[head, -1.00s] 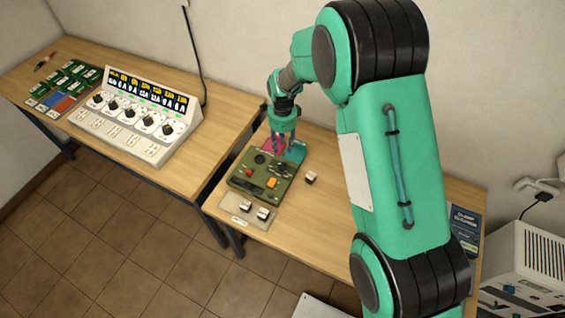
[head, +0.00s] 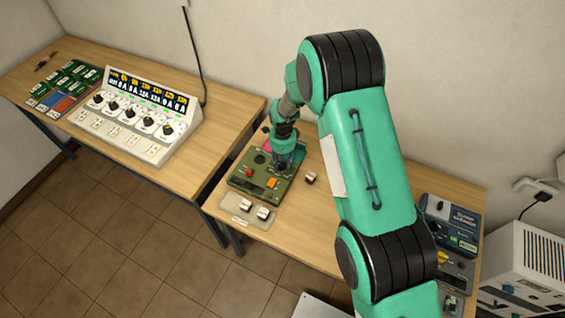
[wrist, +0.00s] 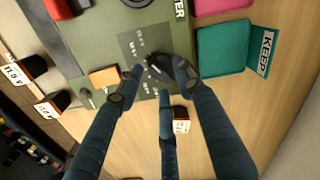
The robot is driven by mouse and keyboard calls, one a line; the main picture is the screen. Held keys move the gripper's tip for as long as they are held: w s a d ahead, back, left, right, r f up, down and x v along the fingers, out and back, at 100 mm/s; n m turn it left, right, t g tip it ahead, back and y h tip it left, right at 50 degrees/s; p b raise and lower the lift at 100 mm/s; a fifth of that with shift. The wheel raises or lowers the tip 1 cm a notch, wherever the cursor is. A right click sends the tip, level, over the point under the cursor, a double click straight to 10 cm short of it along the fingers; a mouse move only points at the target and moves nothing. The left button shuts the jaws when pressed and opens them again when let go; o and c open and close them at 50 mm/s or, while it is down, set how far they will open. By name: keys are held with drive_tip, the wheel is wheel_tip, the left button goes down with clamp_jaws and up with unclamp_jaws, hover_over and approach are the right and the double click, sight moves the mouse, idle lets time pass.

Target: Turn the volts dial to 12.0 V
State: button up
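The olive-green device (head: 262,180) lies on the right-hand table. In the wrist view, a black knob (wrist: 160,68) sits on a dark grey marked panel (wrist: 135,42) of this device; I cannot read its scale or tell whether it is the volts dial. My gripper (wrist: 158,74) is open, its dark fingers spread either side of the knob with a gap between them. A third finger is below the knob. In the head view, my gripper (head: 282,162) is low over the device's upper right and hides this knob.
Pink and teal (wrist: 222,50) trays lie beside the device. A small black-and-white block (head: 310,178) stands to its right and two more (head: 255,209) in front. A white console (head: 135,118) with several dials stands on the left table. A dark blue unit (head: 452,225) is at right.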

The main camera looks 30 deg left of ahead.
drive_tip(key=shift+f, duration=0.35)
clamp_jaws()
drive_tip(key=shift+n, duration=0.4)
drive_tip(key=n+b, duration=0.3)
drive_tip(key=n, duration=0.2)
drive_tip(key=shift+w+d, duration=0.1)
drive_tip(key=shift+w, duration=0.05)
drive_tip(key=n+b, duration=0.2)
drive_tip(key=n, duration=0.4)
drive_tip(key=shift+w, duration=0.15)
drive_tip(key=shift+r, duration=0.1)
